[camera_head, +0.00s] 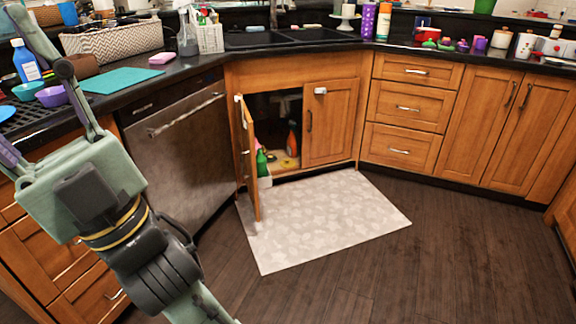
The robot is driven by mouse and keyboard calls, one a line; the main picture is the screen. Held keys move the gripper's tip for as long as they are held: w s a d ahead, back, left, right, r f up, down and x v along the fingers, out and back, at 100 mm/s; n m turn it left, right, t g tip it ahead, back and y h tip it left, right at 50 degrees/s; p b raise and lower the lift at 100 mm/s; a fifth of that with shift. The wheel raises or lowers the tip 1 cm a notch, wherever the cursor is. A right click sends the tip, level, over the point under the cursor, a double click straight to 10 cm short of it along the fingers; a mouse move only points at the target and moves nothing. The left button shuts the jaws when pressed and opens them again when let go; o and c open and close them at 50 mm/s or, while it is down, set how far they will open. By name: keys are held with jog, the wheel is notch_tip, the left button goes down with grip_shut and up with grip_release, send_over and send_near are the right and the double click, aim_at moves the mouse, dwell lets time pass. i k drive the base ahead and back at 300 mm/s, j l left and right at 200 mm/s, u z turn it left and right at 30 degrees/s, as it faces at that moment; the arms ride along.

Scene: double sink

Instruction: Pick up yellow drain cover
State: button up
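My gripper (22,92) is at the left, in front of the left counter and well apart from the sink. Its green-grey fingers are spread wide, with the tips at or past the left picture edge. Nothing shows between them except the counter and items behind.
A cabinet door (248,160) stands open under the sink, with bottles inside. A pale mat (320,220) lies on the dark floor, which is free at the right. A teal board (123,79), bowls, a basket and a blue bottle (26,62) crowd the left counter.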

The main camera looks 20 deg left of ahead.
aim_at(287, 163)
jog(key=i, duration=1.3)
jog(key=i+u, duration=0.1)
jog(key=i, duration=0.4)
jog(key=i+l+u, duration=0.15)
jog(key=i, duration=0.3)
jog(key=i+l+u, duration=0.1)
jog(key=i, duration=0.4)
jog(key=i+l+u, duration=0.15)
jog(key=u, duration=0.25)
jog(key=i+l+u, duration=0.25)
jog(key=u, duration=0.15)
jog(key=i+l+u, duration=0.65)
jog(key=l+u, duration=0.55)
jog(key=i+l, duration=0.95)
jog(key=i+j+u, duration=0.05)
